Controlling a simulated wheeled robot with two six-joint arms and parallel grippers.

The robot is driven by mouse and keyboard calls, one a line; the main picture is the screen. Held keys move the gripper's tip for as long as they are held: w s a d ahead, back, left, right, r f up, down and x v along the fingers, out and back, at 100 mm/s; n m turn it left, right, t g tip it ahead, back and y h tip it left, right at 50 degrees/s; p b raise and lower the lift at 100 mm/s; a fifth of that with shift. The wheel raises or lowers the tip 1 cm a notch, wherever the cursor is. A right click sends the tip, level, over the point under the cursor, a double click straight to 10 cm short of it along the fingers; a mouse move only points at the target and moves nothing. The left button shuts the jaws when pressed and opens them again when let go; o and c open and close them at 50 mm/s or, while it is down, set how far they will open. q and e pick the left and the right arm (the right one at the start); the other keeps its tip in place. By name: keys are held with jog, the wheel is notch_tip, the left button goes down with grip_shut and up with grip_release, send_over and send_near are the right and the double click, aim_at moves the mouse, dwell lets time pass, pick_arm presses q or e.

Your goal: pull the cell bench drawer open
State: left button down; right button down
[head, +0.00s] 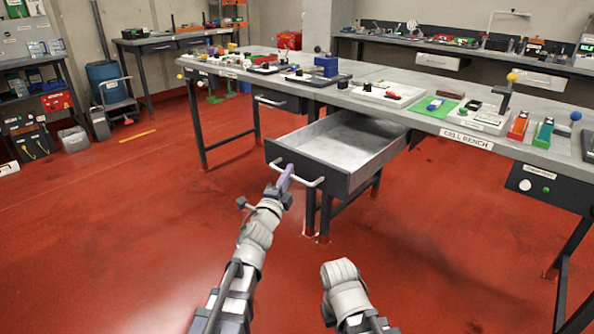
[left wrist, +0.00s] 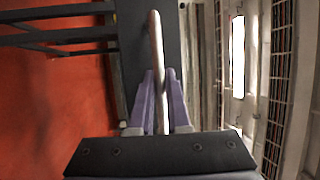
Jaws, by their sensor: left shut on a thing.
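The cell bench (head: 440,112) has a label on its front edge reading CELL BENCH. Its drawer (head: 318,186) is pulled well out, and its light inside looks empty. A pale bar handle (head: 311,182) runs across the dark drawer front. My left gripper (head: 286,177) is at the left part of this handle. In the left wrist view its purple fingers (left wrist: 160,95) are closed around the handle bar (left wrist: 155,45). My right arm shows at the lower middle of the head view, but its fingers cannot be made out.
Another closed drawer (head: 279,100) is under the bench to the left. Trays, a green mat (head: 432,107) and small parts lie on the bench top. A dark box with a green button (head: 546,189) hangs at the right. The red floor is open at the left.

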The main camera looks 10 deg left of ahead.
pick_arm(q)
jog(key=shift+s+a, duration=0.25)
jog(key=shift+s, duration=0.1)
jog(key=c, duration=0.9)
grip_release()
jog(key=shift+r, duration=0.15)
